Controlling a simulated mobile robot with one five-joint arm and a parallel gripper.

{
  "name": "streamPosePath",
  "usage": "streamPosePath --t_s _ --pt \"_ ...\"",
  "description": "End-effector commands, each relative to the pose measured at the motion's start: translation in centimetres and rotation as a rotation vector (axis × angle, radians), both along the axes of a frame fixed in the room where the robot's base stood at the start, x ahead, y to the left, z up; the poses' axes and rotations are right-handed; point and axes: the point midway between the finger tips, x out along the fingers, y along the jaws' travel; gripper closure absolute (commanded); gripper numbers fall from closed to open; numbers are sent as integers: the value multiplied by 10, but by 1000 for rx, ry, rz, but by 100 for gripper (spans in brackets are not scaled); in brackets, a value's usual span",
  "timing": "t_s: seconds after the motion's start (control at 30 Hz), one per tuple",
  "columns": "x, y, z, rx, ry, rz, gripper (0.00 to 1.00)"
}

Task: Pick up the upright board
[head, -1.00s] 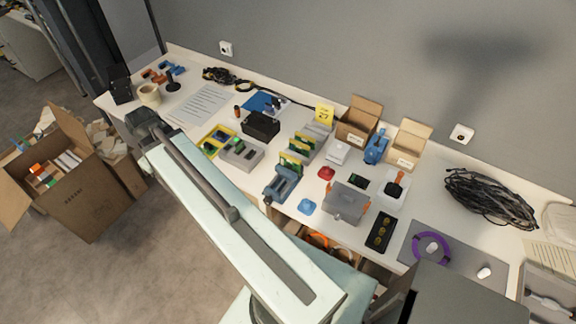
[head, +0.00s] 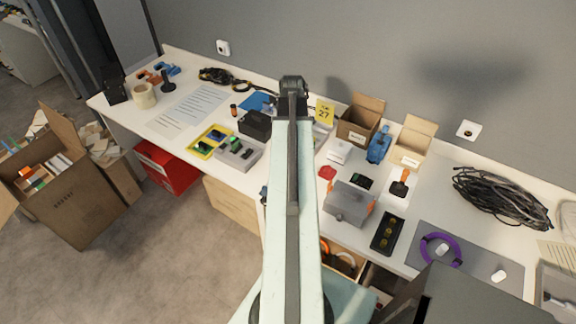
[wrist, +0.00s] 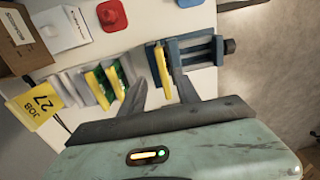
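The upright board (wrist: 161,62) is a thin yellow-edged plate standing in a blue-grey vise (wrist: 196,52) in the wrist view. My gripper (wrist: 161,84) is open, with one finger on each side of the board's near end. I see gaps between the board and both fingers, but cannot tell how deep the fingers reach. Two more yellow and green boards (wrist: 98,88) stand in a grey rack left of my left finger. In the head view my arm hides the board, most of the vise and my gripper.
A yellow "27" card (wrist: 36,106) stands beyond the rack. A red piece (wrist: 111,15) and a small white box (wrist: 60,28) lie nearby. In the head view, a grey box (head: 349,202) sits right of my arm and a grey device (head: 239,153) left of it.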

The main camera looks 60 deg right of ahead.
Motion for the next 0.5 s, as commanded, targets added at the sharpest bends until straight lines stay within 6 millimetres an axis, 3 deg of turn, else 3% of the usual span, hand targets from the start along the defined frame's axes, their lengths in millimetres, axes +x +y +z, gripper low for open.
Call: streamPosePath --t_s 0.17,0.5 --pt "1 1 -7 0 0 1 62" --pt "8 6 -57 0 0 2 62"
